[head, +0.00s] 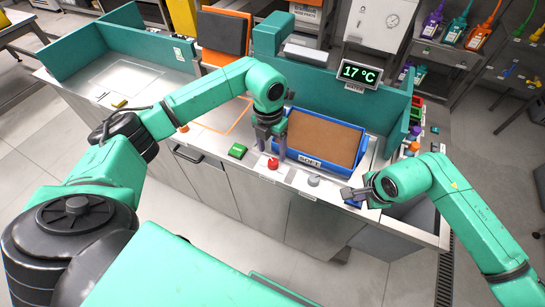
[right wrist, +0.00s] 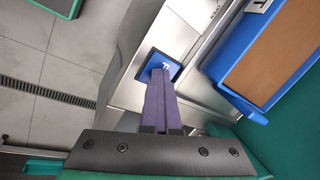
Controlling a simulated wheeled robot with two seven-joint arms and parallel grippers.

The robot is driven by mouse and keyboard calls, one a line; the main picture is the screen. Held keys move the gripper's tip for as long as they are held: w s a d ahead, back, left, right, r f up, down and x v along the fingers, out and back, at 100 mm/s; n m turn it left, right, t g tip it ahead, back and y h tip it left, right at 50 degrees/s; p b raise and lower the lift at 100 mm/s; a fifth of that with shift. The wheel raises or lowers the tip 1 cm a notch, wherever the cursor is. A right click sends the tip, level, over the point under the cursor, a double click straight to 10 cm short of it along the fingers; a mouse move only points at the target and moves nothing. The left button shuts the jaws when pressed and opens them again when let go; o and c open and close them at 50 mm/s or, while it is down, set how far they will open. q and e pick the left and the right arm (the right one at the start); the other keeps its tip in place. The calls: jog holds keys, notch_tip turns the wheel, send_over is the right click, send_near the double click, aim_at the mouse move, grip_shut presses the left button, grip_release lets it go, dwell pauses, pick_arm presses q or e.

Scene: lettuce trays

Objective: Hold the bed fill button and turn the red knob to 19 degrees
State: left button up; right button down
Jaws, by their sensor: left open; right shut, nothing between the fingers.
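The red knob (head: 272,164) sits on the front ledge of the counter, left of a grey knob. My left gripper (head: 271,150) points down just above and behind the red knob, open; I cannot tell whether a finger touches it. The display (head: 360,73) reads 17 °C above the word WATER. A blue square button (head: 353,203) lies on the ledge at the right; it also shows in the right wrist view (right wrist: 150,62). My right gripper (head: 352,193) is shut and empty, its fingertips at the blue button and covering part of it. I cannot tell whether the button is pressed down.
A blue tray (head: 356,174) with a flat brown bed stands behind the ledge. The grey knob (head: 314,181) and a green button (head: 237,151) are nearby on the ledge. Teal panels (head: 385,110) border the back and right. Small coloured items stand at the right edge.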

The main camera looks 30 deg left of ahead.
aim_at(273, 161)
pick_arm(q)
notch_tip(273, 161, down, 5)
jog(key=shift+d+r, duration=0.1)
jog(key=shift+d, duration=0.05)
grip_shut()
jog(key=m, duration=0.3)
grip_release()
notch_tip(273, 161, up, 12)
jog(key=shift+a, duration=0.3)
jog(key=shift+w, duration=0.1)
